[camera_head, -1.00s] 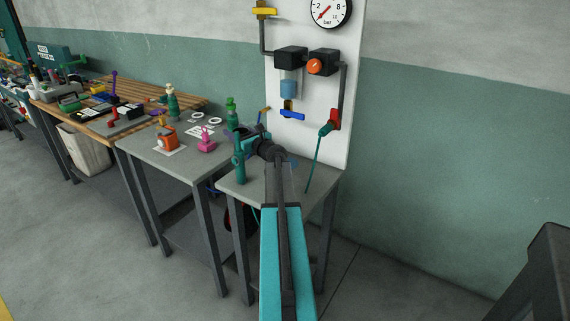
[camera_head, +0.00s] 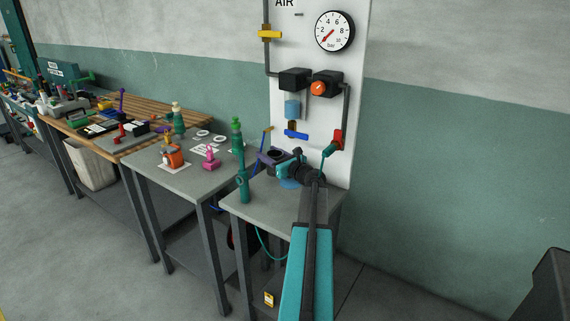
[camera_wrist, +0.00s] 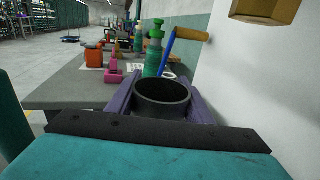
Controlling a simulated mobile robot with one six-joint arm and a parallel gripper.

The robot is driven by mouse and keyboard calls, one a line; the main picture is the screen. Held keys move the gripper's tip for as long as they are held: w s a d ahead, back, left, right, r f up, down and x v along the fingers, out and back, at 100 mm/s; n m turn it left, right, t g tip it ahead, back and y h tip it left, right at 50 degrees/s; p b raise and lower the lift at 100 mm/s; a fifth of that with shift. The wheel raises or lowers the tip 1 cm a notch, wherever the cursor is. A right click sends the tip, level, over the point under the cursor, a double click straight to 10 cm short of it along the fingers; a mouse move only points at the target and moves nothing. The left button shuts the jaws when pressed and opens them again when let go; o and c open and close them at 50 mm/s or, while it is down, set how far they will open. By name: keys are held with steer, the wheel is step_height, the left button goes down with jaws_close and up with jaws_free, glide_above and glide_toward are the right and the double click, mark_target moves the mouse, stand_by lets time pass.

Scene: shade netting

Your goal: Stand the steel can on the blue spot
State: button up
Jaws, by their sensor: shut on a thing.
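The steel can (camera_head: 277,153) is a dark, open-topped cylinder, upright between the purple fingers of my gripper (camera_head: 268,160). In the wrist view the can (camera_wrist: 163,109) sits mouth up with a purple finger of my gripper (camera_wrist: 160,97) on each side. The blue spot (camera_head: 289,184) lies on the grey table, partly covered by my wrist in the head view. The can appears left of and beyond the spot in that view. Its base is hidden, so I cannot tell if it touches the table. The spot does not show in the wrist view.
Behind is a white air panel (camera_head: 335,110) with a gauge, valves and a blue lever (camera_head: 296,134). A second table (camera_head: 175,175) holds an orange item, a pink item and a green bottle. The table front (camera_head: 265,208) is clear.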

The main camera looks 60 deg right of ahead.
steer(key=s, duration=0.1)
steer(key=s+d, duration=0.1)
steer(key=s, duration=0.2)
steer(key=shift+s+d, duration=0.3)
steer(key=shift+s, duration=0.05)
steer(key=shift+s, duration=0.1)
steer(key=shift+s+d+f+p, duration=0.15)
steer(key=shift+s+f+p, duration=0.1)
steer(key=shift+f, duration=0.3)
steer(key=shift+s+d+f+p, duration=0.1)
steer(key=shift+s+f, duration=0.15)
steer(key=shift+f, duration=0.95)
steer(key=shift+f, duration=0.1)
steer(key=o, duration=1.1)
